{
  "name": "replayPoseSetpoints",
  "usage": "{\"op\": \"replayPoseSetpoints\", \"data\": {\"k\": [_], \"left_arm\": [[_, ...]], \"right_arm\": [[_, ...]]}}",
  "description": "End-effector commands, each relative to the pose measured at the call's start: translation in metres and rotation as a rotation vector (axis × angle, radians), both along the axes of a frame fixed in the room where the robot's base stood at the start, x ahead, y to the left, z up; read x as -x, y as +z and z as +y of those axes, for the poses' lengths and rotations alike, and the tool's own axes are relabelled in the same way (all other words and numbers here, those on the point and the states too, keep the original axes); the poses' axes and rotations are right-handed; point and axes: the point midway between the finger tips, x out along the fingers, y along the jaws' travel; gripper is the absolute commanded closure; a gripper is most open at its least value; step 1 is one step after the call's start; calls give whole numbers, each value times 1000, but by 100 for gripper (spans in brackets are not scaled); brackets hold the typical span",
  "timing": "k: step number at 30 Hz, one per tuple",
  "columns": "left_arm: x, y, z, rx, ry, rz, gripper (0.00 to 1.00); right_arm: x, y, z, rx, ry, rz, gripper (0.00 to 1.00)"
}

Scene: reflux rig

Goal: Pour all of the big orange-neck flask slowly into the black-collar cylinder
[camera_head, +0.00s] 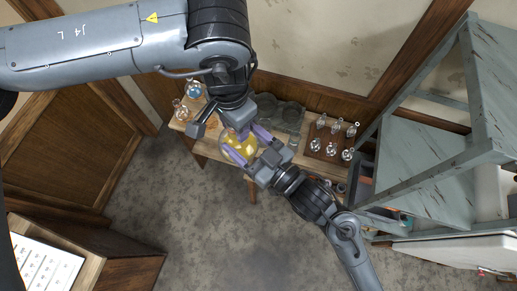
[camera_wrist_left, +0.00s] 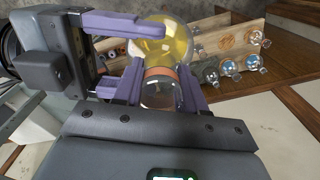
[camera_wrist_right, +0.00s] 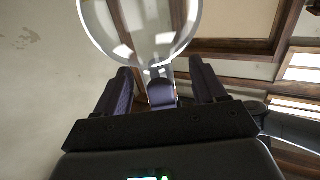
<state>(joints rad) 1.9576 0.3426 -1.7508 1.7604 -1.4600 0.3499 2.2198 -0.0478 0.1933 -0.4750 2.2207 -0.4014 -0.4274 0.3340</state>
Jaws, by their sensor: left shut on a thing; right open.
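The big orange-neck flask (camera_head: 240,146) is a round glass flask holding yellow liquid, held above the wooden table. In the left wrist view, my left gripper (camera_wrist_left: 160,85) is shut on its neck, around the orange collar (camera_wrist_left: 160,72). The yellow bulb (camera_wrist_left: 165,42) lies beyond the fingers. My right gripper (camera_head: 251,146) is open, its purple fingers on either side of the flask in the head view. A round clear glass shape (camera_wrist_right: 140,20) fills the top of the right wrist view, beyond the open fingers (camera_wrist_right: 162,88). I cannot pick out the black-collar cylinder.
A wooden rack (camera_head: 330,140) with several small glass vessels stands on the table's right side. A blue flask (camera_head: 193,89) and an orange-tinted flask (camera_head: 181,108) stand at its left end. A grey shelf unit (camera_head: 425,155) is at the right. The carpeted floor in front is clear.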

Motion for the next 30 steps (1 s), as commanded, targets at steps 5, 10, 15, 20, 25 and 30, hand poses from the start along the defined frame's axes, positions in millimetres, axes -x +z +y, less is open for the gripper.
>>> {"op": "replayPoseSetpoints", "data": {"k": [5,10,15,20,25,30], "left_arm": [[0,1,0,1,0,-1,100],[0,0,0,1,0,-1,100],[0,0,0,1,0,-1,100],[0,0,0,1,0,-1,100],[0,1,0,1,0,-1,100],[-1,1,-1,4,0,-4,100]], "right_arm": [[-10,0,12,-1,0,1,30],[-13,0,16,1,0,1,30],[-14,0,16,1,0,1,30],[-13,0,16,1,0,1,39],[-13,0,17,1,2,1,65],[-12,-1,17,2,5,3,91]]}}
